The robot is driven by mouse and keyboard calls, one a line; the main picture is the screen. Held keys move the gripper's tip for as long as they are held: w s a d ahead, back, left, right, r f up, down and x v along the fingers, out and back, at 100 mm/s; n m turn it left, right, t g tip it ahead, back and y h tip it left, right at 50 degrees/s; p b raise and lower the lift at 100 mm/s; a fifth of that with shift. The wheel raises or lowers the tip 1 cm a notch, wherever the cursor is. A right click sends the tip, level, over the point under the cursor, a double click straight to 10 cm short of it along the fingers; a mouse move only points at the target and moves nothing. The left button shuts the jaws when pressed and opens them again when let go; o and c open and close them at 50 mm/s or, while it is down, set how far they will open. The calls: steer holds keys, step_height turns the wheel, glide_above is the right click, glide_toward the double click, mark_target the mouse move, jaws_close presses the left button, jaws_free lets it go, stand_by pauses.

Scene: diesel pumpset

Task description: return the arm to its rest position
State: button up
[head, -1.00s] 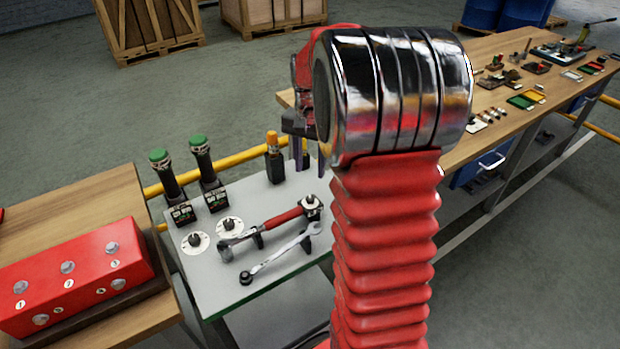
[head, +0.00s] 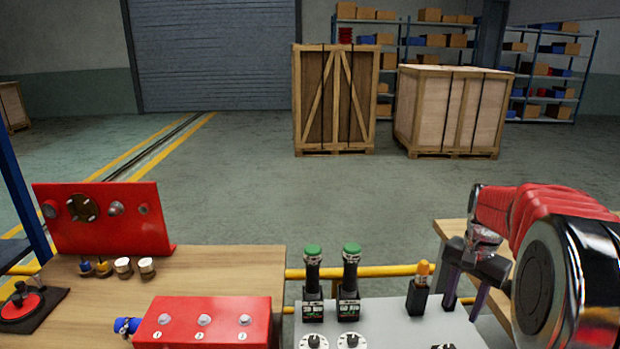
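My arm with red bellows and a chrome joint (head: 545,275) fills the right edge of the head view. My gripper (head: 461,308) hangs from it at the lower right, over the far right part of the grey tool table (head: 390,312). Its two purplish fingers point down and stand apart, with nothing seen between them. The gripper is just right of an orange-topped tool in a black holder (head: 418,298). Whether the fingertips clear the table is hard to tell.
Two green-topped tools (head: 312,285) (head: 350,285) stand upright on the grey table. A red numbered block (head: 204,322) and a red upright panel (head: 105,218) are on the wooden bench (head: 230,268) at left. A yellow rail (head: 375,270) runs behind. Open floor lies beyond, before wooden crates (head: 335,98).

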steer(key=s+a+r+n+t, duration=0.2)
steer(key=s+a+n, duration=0.3)
steer(key=s+a, duration=0.4)
steer(key=s+a+r+n+t, duration=0.3)
steer(key=s+a+n, duration=0.3)
steer(key=s+a, duration=0.4)
steer(key=a+r, duration=0.1)
steer(key=a, duration=0.4)
steer(key=shift+t, duration=0.3)
steer(key=shift+s+r, duration=0.1)
steer(key=shift+c, duration=1)
steer(key=shift+s, duration=0.1)
